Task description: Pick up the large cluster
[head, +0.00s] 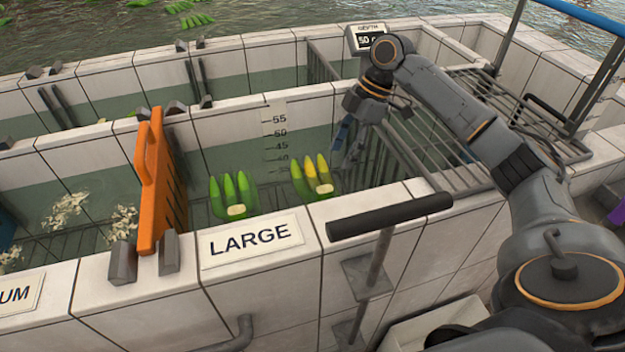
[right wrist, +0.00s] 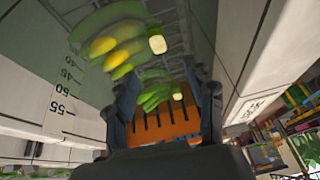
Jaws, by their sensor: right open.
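Two banana clusters stand in the water-filled compartment marked LARGE. The green-and-yellow cluster (head: 312,178) is at the right, and the all-green cluster (head: 233,195) is left of it, near the orange gate. My right gripper (head: 345,146) is open and empty, above and to the right of the green-and-yellow cluster, apart from it. In the right wrist view its fingers (right wrist: 165,80) are spread. There the green-and-yellow cluster (right wrist: 112,42) lies beyond them at upper left, and the green cluster (right wrist: 158,92) shows between them, farther off. My left gripper is not in view.
An orange slotted gate (head: 152,185) bounds the compartment on the left. The LARGE sign (head: 250,238) is on the front wall. A depth gauge (head: 275,135) marks the back wall. Metal bars (head: 425,135) stand at the right, and a black handle (head: 388,214) juts out in front.

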